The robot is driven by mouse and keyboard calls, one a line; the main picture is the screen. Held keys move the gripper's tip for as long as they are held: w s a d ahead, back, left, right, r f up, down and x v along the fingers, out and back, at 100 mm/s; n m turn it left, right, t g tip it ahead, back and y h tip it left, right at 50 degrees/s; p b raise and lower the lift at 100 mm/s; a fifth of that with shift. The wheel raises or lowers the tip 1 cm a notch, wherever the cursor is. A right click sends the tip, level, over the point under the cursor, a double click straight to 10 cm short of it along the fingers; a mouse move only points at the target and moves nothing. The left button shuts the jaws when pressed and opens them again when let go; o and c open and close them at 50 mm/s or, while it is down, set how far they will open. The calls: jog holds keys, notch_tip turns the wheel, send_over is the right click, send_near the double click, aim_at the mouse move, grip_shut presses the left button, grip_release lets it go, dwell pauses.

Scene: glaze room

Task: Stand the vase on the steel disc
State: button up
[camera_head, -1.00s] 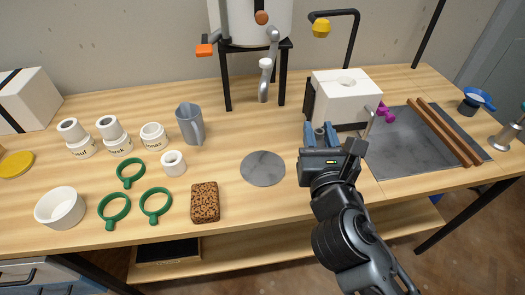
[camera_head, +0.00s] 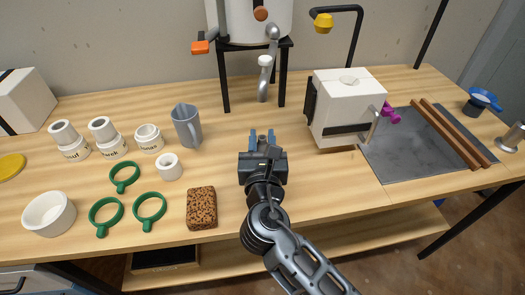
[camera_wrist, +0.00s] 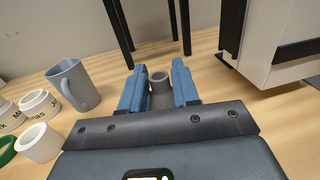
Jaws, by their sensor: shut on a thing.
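The grey vase (camera_wrist: 160,82) shows in the wrist view as a round open rim and part of a body between the two blue fingers. My gripper (camera_head: 262,137) is shut on it; it also shows in the wrist view (camera_wrist: 160,92). In the head view my gripper is over the middle of the table, where the steel disc was seen a second ago. The disc is now hidden behind my gripper and wrist. I cannot tell whether the vase's base touches anything.
A grey jug (camera_head: 187,126) and a white ring-like piece (camera_head: 168,167) stand to the left. A cork-like block (camera_head: 201,208) lies front left. A white box-shaped device (camera_head: 347,105) stands right. A black stand (camera_head: 254,46) is behind. Green rings (camera_head: 149,207) lie further left.

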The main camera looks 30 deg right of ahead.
jog(key=shift+f, duration=1.65)
jog(key=shift+f+b, duration=0.1)
jog(key=shift+b, duration=0.2)
jog(key=o, duration=0.9)
jog(key=v, duration=1.2)
jog(key=shift+b, duration=0.35)
